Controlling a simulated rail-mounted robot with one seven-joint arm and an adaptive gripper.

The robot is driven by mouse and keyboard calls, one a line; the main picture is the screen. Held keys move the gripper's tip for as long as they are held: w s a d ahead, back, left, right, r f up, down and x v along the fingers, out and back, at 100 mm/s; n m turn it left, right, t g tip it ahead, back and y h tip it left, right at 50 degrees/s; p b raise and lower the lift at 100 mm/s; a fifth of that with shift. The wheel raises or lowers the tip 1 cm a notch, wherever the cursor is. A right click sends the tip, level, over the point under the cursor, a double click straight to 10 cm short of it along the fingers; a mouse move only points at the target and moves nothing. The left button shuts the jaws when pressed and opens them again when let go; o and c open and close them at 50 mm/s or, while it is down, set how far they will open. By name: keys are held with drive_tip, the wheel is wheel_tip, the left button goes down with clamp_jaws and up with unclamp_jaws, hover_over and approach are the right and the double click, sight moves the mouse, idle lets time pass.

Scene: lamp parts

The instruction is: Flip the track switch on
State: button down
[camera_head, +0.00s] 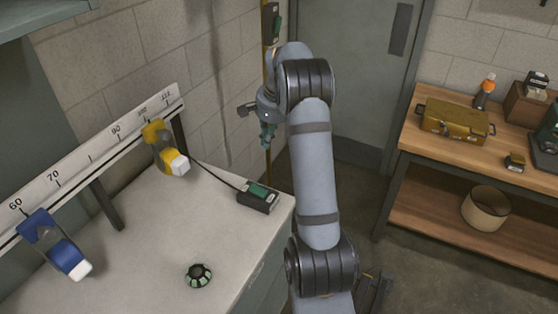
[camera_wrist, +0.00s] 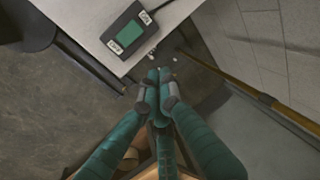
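The switch box (camera_head: 258,196) is dark with a green rocker and lies at the right end of the pale bench, with a cable running to the track. In the wrist view the switch box (camera_wrist: 130,34) shows its green face between two small white labels, seemingly ON at the upper right and OFF at the lower left. Which way the rocker is tipped I cannot tell. My gripper (camera_head: 267,137) hangs beyond the bench's far right corner, apart from the box. In the wrist view my gripper (camera_wrist: 156,82) has its teal fingertips together, with nothing seen between them.
A numbered track (camera_head: 88,150) along the bench's left carries a blue lamp (camera_head: 58,248) and a yellow lamp (camera_head: 164,148). A round dark knob (camera_head: 199,275) sits on the bench. A wooden workbench (camera_head: 450,155) stands right.

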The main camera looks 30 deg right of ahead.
sight(254, 184)
drive_tip(key=s+a, duration=0.3)
drive_tip(key=a, duration=0.1)
drive_tip(key=shift+m+g+y, duration=0.4)
drive_tip(key=p+x, duration=0.1)
drive_tip(key=x, duration=0.3)
drive_tip(key=p+x, duration=0.1)
drive_tip(key=x, duration=0.3)
drive_tip(key=d+p+x, duration=0.1)
drive_tip(key=x, duration=0.4)
drive_tip(key=shift+w+f, duration=0.1)
drive_tip(key=shift+w, duration=0.1)
drive_tip(key=shift+w+f+p, duration=0.1)
drive_tip(key=shift+f+p, duration=0.2)
drive_tip(key=shift+f, duration=0.15)
drive_tip(key=shift+w+a+f+b, duration=0.2)
drive_tip(key=shift+f+b, duration=0.25)
drive_tip(key=shift+b, duration=0.65)
drive_tip(key=shift+r, duration=0.3)
drive_tip(key=shift+w+f+b, duration=0.15)
drive_tip(key=shift+b, duration=0.2)
